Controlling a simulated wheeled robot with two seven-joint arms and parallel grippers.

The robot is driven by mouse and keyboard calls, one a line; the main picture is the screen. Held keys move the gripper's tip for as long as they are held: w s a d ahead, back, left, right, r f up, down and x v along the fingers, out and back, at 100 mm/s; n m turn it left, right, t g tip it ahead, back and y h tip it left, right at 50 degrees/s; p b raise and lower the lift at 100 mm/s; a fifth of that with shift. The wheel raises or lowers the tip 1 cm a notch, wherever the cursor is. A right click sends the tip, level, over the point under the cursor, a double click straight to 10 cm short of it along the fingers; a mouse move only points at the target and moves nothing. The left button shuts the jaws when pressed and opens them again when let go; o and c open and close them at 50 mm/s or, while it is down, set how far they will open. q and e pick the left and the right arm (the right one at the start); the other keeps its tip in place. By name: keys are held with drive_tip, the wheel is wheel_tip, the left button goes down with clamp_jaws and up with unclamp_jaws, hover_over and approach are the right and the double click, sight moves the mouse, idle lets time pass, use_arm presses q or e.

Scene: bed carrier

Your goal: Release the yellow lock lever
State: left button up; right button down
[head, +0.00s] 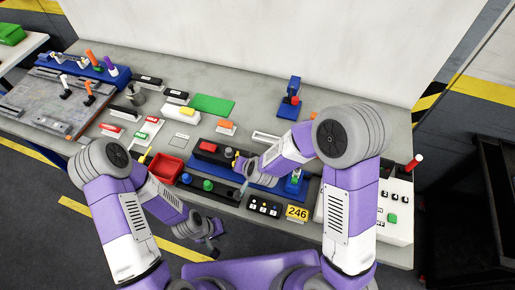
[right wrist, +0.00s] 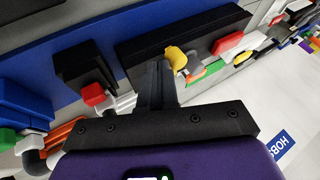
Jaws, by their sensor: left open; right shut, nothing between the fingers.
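The yellow lock lever (right wrist: 175,58) shows in the right wrist view, with a rounded yellow knob on a grey stem by a long black block (right wrist: 205,35). My right gripper (right wrist: 155,72) is shut and empty. Its fingertips are immediately left of the knob; I cannot tell whether they touch it. In the head view my right gripper (head: 241,165) is over the blue-based fixture at the middle of the bench and partly hides it. My left gripper (head: 211,244) is open and empty, in front of the bench's near edge.
A red bin (head: 166,168) stands left of the fixture. Red (right wrist: 94,94) and blue parts lie left of my right fingers. The control box (head: 396,215) is at the bench's right end. Several small parts fill the bench's left half. A pale wall closes the back.

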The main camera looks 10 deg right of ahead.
drive_tip(key=shift+w, duration=0.15)
drive_tip(key=shift+w, duration=0.65)
drive_tip(key=shift+s+d, duration=0.1)
drive_tip(key=shift+d, duration=0.05)
drive_tip(key=shift+s+d+f, duration=0.1)
drive_tip(key=shift+d, duration=0.2)
drive_tip(key=d+b, duration=0.1)
drive_tip(key=s+d, duration=0.1)
drive_tip(key=shift+s+d+f+b, duration=0.1)
drive_tip(key=shift+s+d+b, duration=0.2)
drive_tip(key=shift+d+b, duration=0.05)
drive_tip(key=p+v, duration=0.3)
drive_tip(key=v, duration=0.7)
drive_tip(key=shift+s+a+r, duration=0.2)
drive_tip(key=shift+a, duration=0.05)
